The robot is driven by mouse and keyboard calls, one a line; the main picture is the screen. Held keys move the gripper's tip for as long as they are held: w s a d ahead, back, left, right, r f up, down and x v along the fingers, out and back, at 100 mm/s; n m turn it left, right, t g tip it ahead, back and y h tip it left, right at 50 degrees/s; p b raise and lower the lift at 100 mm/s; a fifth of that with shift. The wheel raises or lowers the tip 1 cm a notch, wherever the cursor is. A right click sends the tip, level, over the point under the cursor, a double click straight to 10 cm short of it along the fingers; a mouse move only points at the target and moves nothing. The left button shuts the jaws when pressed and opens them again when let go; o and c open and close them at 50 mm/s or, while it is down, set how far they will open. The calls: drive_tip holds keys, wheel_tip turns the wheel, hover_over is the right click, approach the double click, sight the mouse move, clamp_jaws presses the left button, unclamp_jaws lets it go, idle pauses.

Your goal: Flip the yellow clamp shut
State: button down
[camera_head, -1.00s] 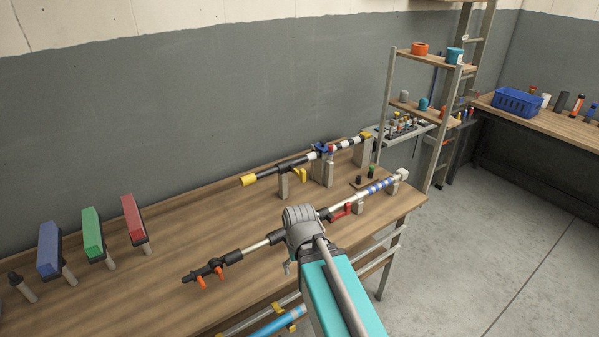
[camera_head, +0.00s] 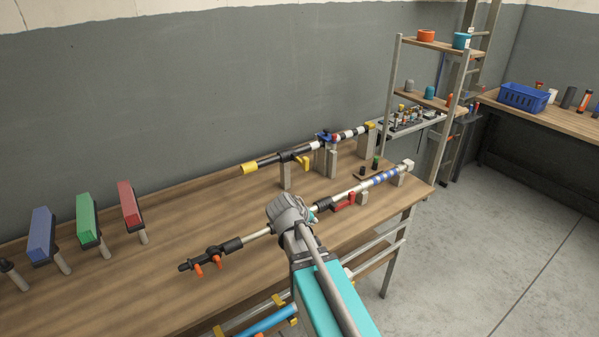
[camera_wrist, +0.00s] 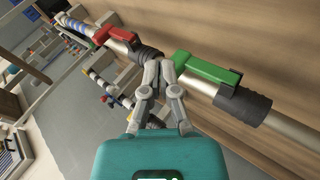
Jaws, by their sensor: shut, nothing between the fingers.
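A yellow clamp (camera_head: 303,162) shows in the head view on the black-and-white back pole (camera_head: 270,161), its handle standing out beside a grey post. I cannot make it out in the wrist view. My gripper (camera_wrist: 161,66) is shut and empty. In the wrist view its fingertips are at the front pole, by a dark collar between a red clamp (camera_wrist: 116,33) and a green clamp (camera_wrist: 207,68); I cannot tell whether they touch it. In the head view my wrist hides the fingers and the green clamp. The red clamp (camera_head: 344,202) also shows there.
Blue, green and red blocks (camera_head: 129,204) stand on posts at the bench's left. Orange handles (camera_head: 216,260) hang at the front pole's left end. A shelf rack (camera_head: 430,95) stands beyond the bench's right end. The bench top (camera_head: 130,285) is clear at the front left.

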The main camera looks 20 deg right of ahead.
drive_tip(key=w+a+r+n+t+h+b, duration=0.1)
drive_tip(key=w+a+n+t+b, duration=0.1)
drive_tip(key=w, duration=0.3)
drive_tip(key=w+a+r+n+t+b, duration=0.2)
drive_tip(key=w+n+t+b, duration=0.1)
drive_tip(key=w+n+t, duration=0.1)
drive_tip(key=w+a+r+n+t+h+b, duration=0.1)
drive_tip(key=w+a+n+t+b, duration=0.1)
drive_tip(key=w, duration=0.4)
drive_tip(key=shift+w+r+n+t+h+b, duration=0.25)
drive_tip(key=shift+n+t+b, duration=0.4)
drive_tip(key=shift+t, duration=0.45)
drive_tip(key=shift+w, duration=0.1)
approach(300, 164)
wheel_tip(300, 164, up, 3)
drive_tip(key=w, duration=0.2)
drive_tip(key=d, duration=0.1)
drive_tip(key=w+d, duration=0.1)
drive_tip(key=d, duration=0.1)
drive_tip(key=shift+w+d, duration=0.2)
drive_tip(key=shift+d, duration=0.15)
drive_tip(key=shift+a+n, duration=0.2)
drive_tip(key=shift+n, duration=0.05)
